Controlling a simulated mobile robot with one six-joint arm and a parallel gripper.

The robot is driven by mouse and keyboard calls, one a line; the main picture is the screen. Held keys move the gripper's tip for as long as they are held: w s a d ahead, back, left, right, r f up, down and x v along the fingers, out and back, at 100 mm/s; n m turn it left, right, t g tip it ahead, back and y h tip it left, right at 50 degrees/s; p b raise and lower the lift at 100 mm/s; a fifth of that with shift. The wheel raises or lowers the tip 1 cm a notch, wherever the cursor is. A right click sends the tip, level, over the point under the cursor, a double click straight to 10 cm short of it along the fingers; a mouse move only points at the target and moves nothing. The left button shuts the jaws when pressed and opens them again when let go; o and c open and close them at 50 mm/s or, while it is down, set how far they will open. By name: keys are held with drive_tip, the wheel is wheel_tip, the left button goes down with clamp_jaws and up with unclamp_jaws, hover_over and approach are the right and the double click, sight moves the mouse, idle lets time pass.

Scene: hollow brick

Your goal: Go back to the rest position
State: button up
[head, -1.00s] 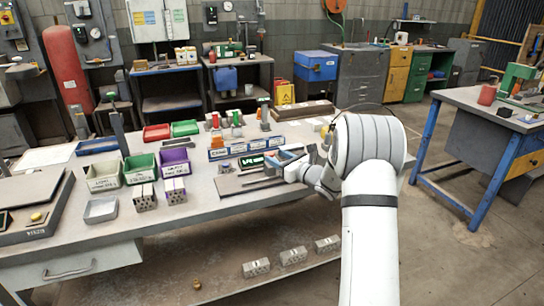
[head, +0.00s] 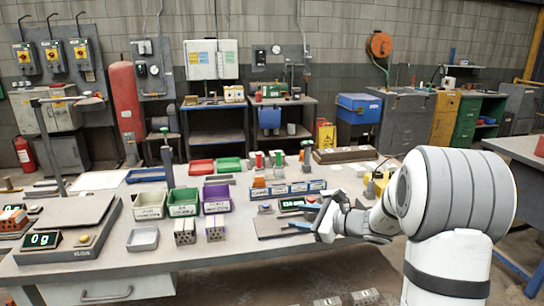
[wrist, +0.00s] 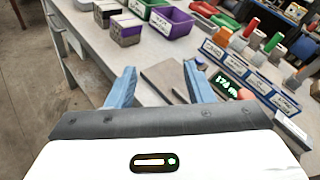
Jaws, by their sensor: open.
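My gripper (head: 322,216) is open above the front right part of the workbench (head: 240,262). In the wrist view its two blue fingers (wrist: 160,84) are spread apart, with nothing between them but the bench and a dark flat plate (wrist: 165,78) beyond. The plate also lies just left of my gripper in the head view (head: 275,226). A small green digital display (head: 291,204) stands behind my gripper. Two hollow bricks (head: 185,232) (head: 215,228) stand in front of the bins, left of my gripper and apart from it.
White, green and purple bins (head: 183,203) stand left of the plate. A blue labelled rack (head: 288,189) with coloured pieces is behind it. A scale (head: 75,234) reading 0g is at the left, with a grey tray (head: 143,239) beside it. More blocks show low at the bottom edge.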

drive_tip(key=s+a+r+n+g+h+p, duration=0.1)
drive_tip(key=s+a+n+g+h, duration=0.15)
drive_tip(key=s+n, duration=0.45)
drive_tip(key=s+a+r+n+g+h+p, duration=0.1)
drive_tip(key=s+a+r+n+g, duration=0.2)
drive_tip(key=s, duration=0.8)
drive_tip(key=s+d+n+h+p, duration=0.1)
drive_tip(key=s+d+n+h, duration=0.3)
drive_tip(key=s, duration=0.3)
drive_tip(key=s+d+n+g+h+p, duration=0.1)
drive_tip(key=s+d+n+h, duration=0.3)
drive_tip(key=s+n, duration=0.3)
drive_tip(key=shift+d+f+n+p, duration=0.2)
drive_tip(key=shift+d+n+p, duration=0.1)
drive_tip(key=shift+p, duration=0.05)
drive_tip(key=shift+h, duration=0.25)
